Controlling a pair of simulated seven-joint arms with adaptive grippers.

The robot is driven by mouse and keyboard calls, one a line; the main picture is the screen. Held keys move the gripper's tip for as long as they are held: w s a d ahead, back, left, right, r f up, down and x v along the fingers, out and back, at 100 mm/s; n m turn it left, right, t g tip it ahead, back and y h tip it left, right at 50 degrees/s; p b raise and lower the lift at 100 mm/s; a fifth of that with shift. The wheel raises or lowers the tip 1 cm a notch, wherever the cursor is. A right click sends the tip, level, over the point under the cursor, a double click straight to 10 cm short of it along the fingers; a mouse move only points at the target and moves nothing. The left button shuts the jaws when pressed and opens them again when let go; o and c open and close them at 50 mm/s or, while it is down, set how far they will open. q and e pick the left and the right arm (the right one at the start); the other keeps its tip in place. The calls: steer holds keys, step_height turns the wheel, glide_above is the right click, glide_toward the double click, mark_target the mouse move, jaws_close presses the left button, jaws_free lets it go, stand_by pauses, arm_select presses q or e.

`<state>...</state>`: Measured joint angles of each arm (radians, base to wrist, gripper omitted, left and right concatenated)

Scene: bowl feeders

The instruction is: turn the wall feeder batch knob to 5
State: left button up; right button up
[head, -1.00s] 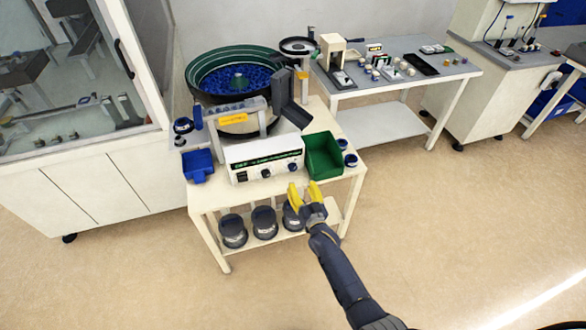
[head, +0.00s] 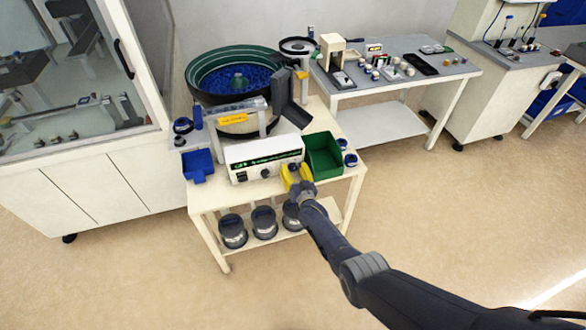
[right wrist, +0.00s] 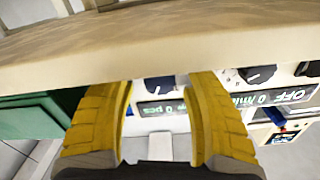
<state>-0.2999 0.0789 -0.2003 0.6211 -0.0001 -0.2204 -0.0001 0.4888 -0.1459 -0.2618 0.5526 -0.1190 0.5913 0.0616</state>
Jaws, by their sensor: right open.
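The feeder's white control box (head: 250,154) stands at the front of the cream cart. My right gripper (head: 294,178), with yellow fingers, is at the right part of its front and hides the right knob in the head view. In the right wrist view, which is upside down, a dark knob (right wrist: 160,85) beside a "0 pcs" display (right wrist: 160,109) shows between the open fingers (right wrist: 160,110). I cannot tell whether they touch it. A second dark knob (right wrist: 258,75) is beside a display reading "OFF 0/min"; it also shows in the head view (head: 265,172). My left gripper is out of view.
A green bin (head: 323,152) stands right of the control box, close to my right gripper. A blue bin (head: 198,166) is at its left. The bowl feeder (head: 205,82) stands behind. The cart's front edge (right wrist: 150,45) runs close to the fingers. Dark jars (head: 264,222) stand below.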

steer(key=shift+w, duration=0.25)
stand_by(0.3)
jaws_close()
